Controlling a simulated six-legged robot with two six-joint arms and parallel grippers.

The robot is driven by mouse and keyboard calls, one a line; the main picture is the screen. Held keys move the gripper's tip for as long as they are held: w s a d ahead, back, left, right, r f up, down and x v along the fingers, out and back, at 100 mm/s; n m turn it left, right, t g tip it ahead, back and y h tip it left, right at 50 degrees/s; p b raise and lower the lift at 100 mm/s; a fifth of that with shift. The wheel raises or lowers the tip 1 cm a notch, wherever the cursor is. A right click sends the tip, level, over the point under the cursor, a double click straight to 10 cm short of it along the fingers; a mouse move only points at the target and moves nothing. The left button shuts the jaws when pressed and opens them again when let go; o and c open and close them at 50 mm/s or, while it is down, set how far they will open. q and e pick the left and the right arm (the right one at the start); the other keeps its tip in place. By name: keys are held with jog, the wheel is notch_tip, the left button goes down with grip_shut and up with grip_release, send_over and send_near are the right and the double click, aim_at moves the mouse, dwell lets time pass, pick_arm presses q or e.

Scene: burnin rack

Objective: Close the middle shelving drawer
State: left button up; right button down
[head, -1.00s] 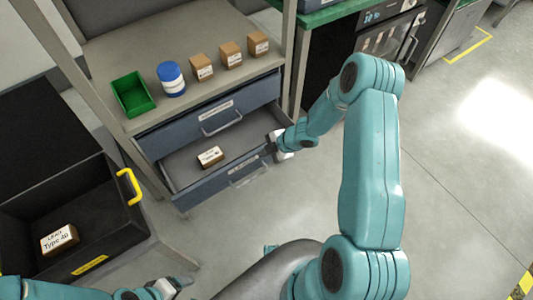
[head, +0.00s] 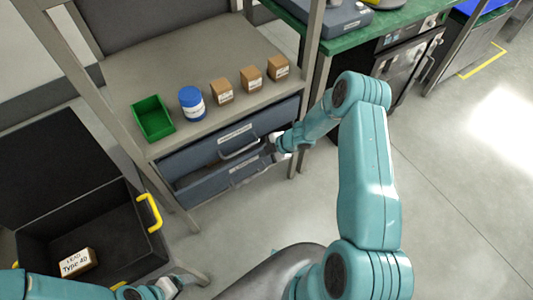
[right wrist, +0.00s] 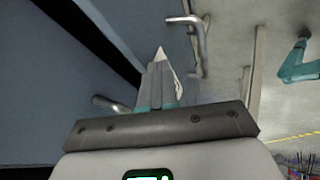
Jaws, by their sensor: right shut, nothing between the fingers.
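The middle drawer (head: 205,190) is a blue-grey drawer in the shelving unit, below the upper drawer (head: 195,154). Its front stands a little out from the unit, with a narrow dark gap above it; its contents are hidden. My right gripper (head: 273,149) is shut and empty at the right end of the drawer front. In the right wrist view its fingers (right wrist: 160,82) are together, close to blue-grey drawer surfaces and metal handles; contact is unclear. My left gripper (head: 178,283) is low in the head view, away from the drawer, its jaws unclear.
On the shelf top stand a green bin (head: 153,119), a blue-and-white jar (head: 192,103) and several small brown boxes (head: 250,78). A black crate (head: 110,218) with yellow handles holds a labelled box (head: 78,263) at left. A green-topped bench (head: 400,22) stands right. The floor at right is clear.

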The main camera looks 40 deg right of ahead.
jog(key=shift+w, duration=0.35)
jog(key=shift+s+f, duration=0.1)
dwell(0.4)
